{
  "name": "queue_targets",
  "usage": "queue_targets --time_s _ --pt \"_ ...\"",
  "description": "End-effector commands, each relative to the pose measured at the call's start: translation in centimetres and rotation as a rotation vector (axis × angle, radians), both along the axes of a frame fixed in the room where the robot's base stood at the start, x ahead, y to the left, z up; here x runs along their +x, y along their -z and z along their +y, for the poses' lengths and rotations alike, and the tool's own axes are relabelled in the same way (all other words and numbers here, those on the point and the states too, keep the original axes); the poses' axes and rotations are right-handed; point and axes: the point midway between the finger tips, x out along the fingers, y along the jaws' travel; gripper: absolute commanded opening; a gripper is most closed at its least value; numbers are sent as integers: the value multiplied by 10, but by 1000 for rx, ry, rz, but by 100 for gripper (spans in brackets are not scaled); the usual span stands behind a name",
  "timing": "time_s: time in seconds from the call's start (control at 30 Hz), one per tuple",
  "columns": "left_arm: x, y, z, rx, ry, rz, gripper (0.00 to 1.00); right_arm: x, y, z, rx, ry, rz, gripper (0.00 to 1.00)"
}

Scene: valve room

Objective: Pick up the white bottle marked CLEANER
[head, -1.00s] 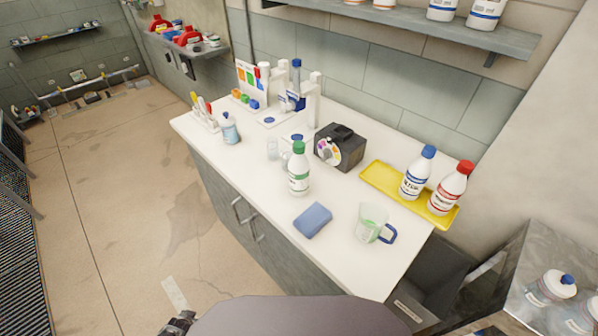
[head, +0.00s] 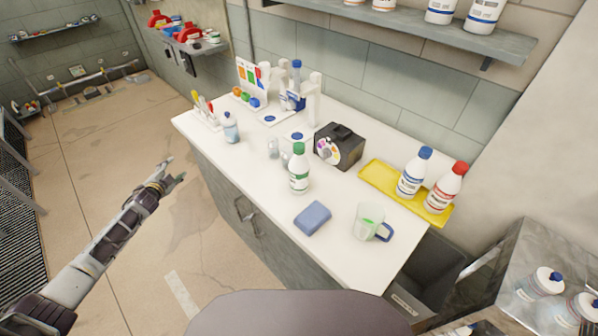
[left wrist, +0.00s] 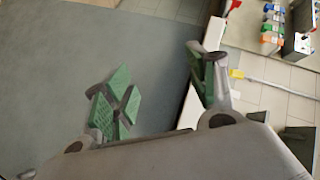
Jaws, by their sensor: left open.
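Several white bottles stand on the white counter (head: 345,235), their labels too small to read, so I cannot tell which says CLEANER. One with a green cap and green label (head: 299,172) stands upright near the counter's front middle. A blue-capped bottle (head: 410,178) and a red-capped bottle (head: 440,192) stand on a yellow tray (head: 375,180) at the right. A small blue-capped bottle (head: 231,131) stands at the left. My left gripper (head: 171,179) is open and empty over the floor, left of the counter. Its green-padded fingers (left wrist: 165,85) are spread apart in the left wrist view.
A black box (head: 340,147) and a white stand (head: 312,95) are behind the green-capped bottle. A wall shelf (head: 420,25) overhangs the back. Cabinet handles (head: 245,215) protrude in front.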

Motion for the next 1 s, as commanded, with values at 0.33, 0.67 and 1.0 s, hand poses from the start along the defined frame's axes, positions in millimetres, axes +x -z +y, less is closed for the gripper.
queue_targets --time_s 0.33,0.67,1.0 --pt "14 -140 -122 363 448 -292 57 0 -3 19 21 3 1 52" --pt "-49 -209 -264 753 876 -651 57 0 -3 23 23 2 2 52" --pt "-122 -241 -345 1108 1124 -1052 57 0 -3 14 15 1 2 52"
